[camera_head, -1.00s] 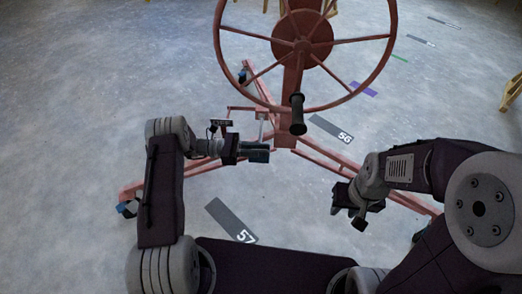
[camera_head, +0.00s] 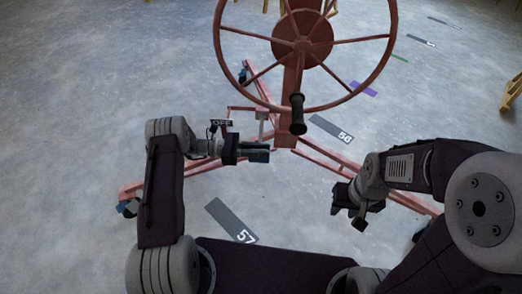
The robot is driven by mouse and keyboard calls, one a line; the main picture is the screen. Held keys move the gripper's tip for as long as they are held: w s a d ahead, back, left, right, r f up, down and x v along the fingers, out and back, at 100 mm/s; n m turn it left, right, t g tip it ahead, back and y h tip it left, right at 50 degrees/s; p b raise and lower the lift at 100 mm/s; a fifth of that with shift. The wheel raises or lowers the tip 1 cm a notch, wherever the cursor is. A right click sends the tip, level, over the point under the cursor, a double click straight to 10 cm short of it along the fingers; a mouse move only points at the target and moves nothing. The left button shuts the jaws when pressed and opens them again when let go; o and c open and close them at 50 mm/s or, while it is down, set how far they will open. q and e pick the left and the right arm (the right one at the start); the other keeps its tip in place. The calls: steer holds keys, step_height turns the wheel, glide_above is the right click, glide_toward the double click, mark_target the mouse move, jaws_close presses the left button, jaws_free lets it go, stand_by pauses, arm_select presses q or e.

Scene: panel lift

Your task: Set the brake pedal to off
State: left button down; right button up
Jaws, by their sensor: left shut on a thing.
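The red panel lift stands ahead with its large handwheel (camera_head: 302,40) at the top middle. The brake pedal (camera_head: 263,118) shows as a small pale piece under a red bar, just above my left gripper's fingers. My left gripper (camera_head: 258,153) is shut on the brake pedal; the fingers hide the part they hold. My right gripper (camera_head: 350,211) hangs apart from the lift at the right, pointing down; its jaw opening is unclear.
A black handle grip (camera_head: 298,114) hangs from the wheel rim in front of the mast. Red legs (camera_head: 330,162) with casters spread over the concrete floor. Floor markers 56 (camera_head: 331,129) and 57 (camera_head: 232,221) lie flat. A yellow wooden piece (camera_head: 512,92) stands at the far right.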

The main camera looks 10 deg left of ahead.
arm_select(q)
steer(key=shift+s+d+f, duration=0.1)
steer(key=shift+s+f, duration=0.1)
steer(key=shift+s, duration=0.15)
